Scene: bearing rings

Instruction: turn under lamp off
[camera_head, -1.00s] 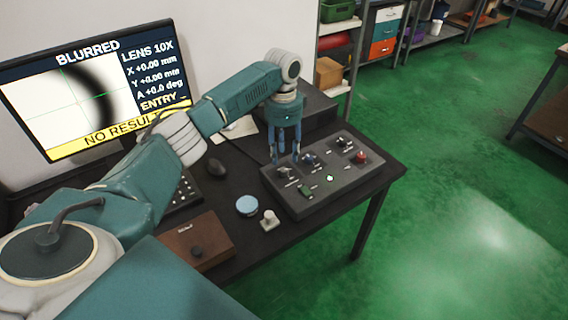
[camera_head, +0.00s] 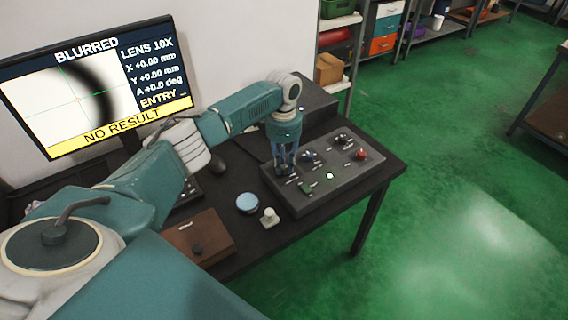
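A grey control panel (camera_head: 345,185) lies on the dark table, with several small switches and knobs on its top. My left gripper (camera_head: 286,172) points down at the panel's back left corner, its fingertips at or very near a small control there. The fingers look close together, but whether they hold that control is too small to tell. A blue-black knob (camera_head: 309,157), a red button (camera_head: 361,154), a dark green switch (camera_head: 305,187) and a bright green light (camera_head: 329,175) show clear of the gripper. I cannot read which control is the under lamp's. My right gripper is out of view.
A monitor (camera_head: 65,125) reading "BLURRED" and "NO RESULT" stands at the left. A blue-topped disc (camera_head: 247,203), a small pale piece (camera_head: 269,217), a brown box (camera_head: 200,238) and a mouse (camera_head: 217,163) lie left of the panel. Green floor is open to the right.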

